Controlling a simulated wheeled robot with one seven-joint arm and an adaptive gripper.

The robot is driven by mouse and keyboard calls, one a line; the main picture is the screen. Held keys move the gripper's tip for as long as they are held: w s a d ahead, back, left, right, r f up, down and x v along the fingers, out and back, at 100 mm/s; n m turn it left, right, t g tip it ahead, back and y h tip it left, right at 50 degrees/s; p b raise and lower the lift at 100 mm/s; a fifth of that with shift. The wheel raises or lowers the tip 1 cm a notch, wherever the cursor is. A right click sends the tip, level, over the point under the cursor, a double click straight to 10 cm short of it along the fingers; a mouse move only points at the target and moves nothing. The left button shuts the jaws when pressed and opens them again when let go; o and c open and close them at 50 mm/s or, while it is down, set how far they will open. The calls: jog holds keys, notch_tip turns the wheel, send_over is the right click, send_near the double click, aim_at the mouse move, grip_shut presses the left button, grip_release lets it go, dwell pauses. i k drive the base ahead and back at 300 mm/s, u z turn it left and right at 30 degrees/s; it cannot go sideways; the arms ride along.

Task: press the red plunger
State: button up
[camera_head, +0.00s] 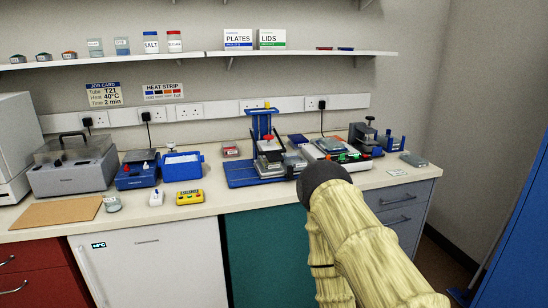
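A small red plunger-like cap (268,138) shows at the middle of the counter. It tops a pale unit on a blue stand (245,178) with an upright blue frame (262,122) behind it. Nothing touches the red cap. My arm, in a ribbed cream sleeve with a dark rounded end, rises from the lower right in front of the counter. The fingers of my gripper do not show. The arm's dark end hides part of the counter just right of the blue stand.
Right of the stand are a white device (322,150) with green and red parts and a dark press (367,137). A yellow box (189,197), a blue tub (182,165) and a blue scale (137,174) stand left. A shelf (200,57) hangs above.

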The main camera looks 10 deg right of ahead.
aim_at(268, 138)
jog(key=i, duration=0.85)
jog(key=u, duration=0.5)
